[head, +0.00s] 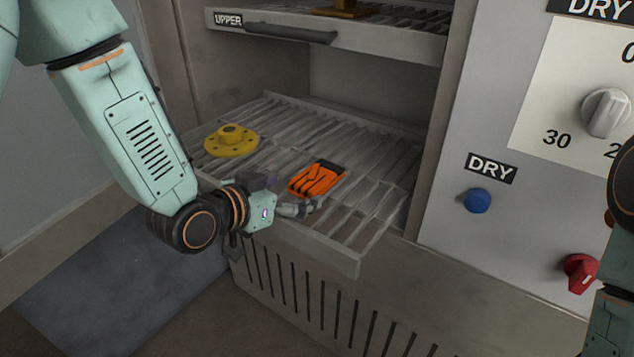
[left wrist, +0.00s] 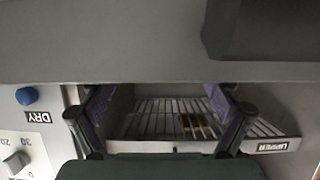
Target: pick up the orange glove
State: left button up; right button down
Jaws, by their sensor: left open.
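The orange glove (head: 317,179) with dark stripes lies flat on the lower wire rack (head: 375,200), near its front edge. My left gripper (head: 300,208) is at the rack's front edge, just in front of the glove and slightly left of it in the head view. It is open and empty, and it appears apart from the glove. In the left wrist view the two fingers of my left gripper (left wrist: 158,128) stand wide apart. I cannot make out the glove in that view. My right gripper is not in view.
A yellow flanged part (head: 231,140) sits left of the glove on the same rack. The upper rack (head: 390,42), labelled UPPER, overhangs behind and holds a brown-yellow object (head: 346,9). A panel on the right has a blue button (head: 477,201), a red knob (head: 581,274) and a dial (head: 605,112).

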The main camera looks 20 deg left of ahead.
pick_arm(q)
jog(key=shift+x, duration=1.05)
jog(key=shift+c, duration=0.4)
jog(key=c, duration=1.2)
jog(key=shift+o, duration=0.2)
notch_tip(320, 180, up, 10)
jog(key=p, duration=0.3)
